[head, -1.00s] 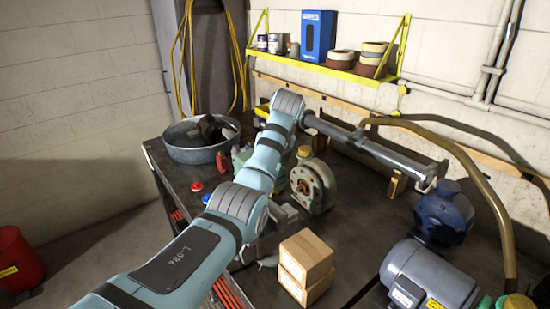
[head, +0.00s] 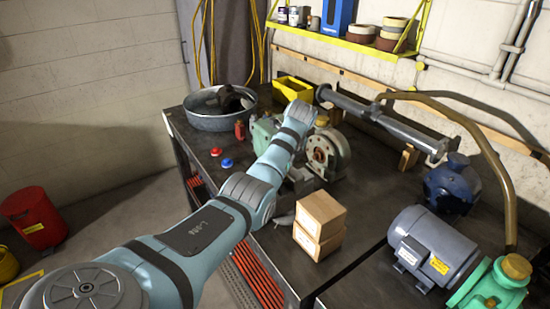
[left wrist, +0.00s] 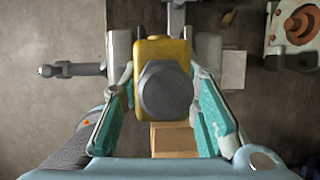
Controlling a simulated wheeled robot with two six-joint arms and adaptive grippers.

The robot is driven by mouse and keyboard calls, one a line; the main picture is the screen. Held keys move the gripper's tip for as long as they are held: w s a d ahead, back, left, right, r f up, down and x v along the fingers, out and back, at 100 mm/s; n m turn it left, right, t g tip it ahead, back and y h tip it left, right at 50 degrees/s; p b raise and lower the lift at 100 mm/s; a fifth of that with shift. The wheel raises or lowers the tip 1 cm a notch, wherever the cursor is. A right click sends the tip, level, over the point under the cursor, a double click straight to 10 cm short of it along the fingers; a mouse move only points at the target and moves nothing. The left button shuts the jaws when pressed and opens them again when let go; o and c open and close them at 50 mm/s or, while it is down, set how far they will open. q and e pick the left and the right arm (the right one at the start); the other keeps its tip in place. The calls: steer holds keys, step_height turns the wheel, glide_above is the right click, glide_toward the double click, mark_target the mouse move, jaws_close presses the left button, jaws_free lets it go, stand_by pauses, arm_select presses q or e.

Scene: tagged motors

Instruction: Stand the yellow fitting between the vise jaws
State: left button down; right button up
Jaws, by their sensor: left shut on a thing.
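The yellow fitting (left wrist: 177,50) is in the left wrist view, with a grey hex end (left wrist: 165,90) facing the camera. My left gripper (left wrist: 163,72) is shut on it, one teal finger on each side. The grey vise (left wrist: 232,70) lies beneath, parts showing on both sides of the fitting and its bar handle at the left. I cannot tell how high the fitting is over the jaws. In the head view the vise (head: 301,181) is partly behind my left arm, and my left gripper and the fitting are hidden. My right gripper is not in view.
Two stacked cardboard boxes (head: 320,222) stand in front of the vise. A round grey-green housing (head: 326,155) is close behind it. A grey motor (head: 433,250) and a blue pump (head: 452,188) are at right. A metal tub (head: 218,108) is at the back left.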

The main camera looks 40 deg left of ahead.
arm_select(q)
steer(key=shift+d+f, duration=0.1)
steer(key=shift+f, duration=0.8)
steer(key=c, duration=1.5)
jaws_free()
steer(key=o, duration=0.3)
steer(key=shift+w+f, duration=0.1)
steer(key=shift+o, duration=0.2)
steer(key=shift+w+a+f, duration=0.1)
steer(key=shift+w+a, duration=0.2)
steer(key=shift+a, duration=0.05)
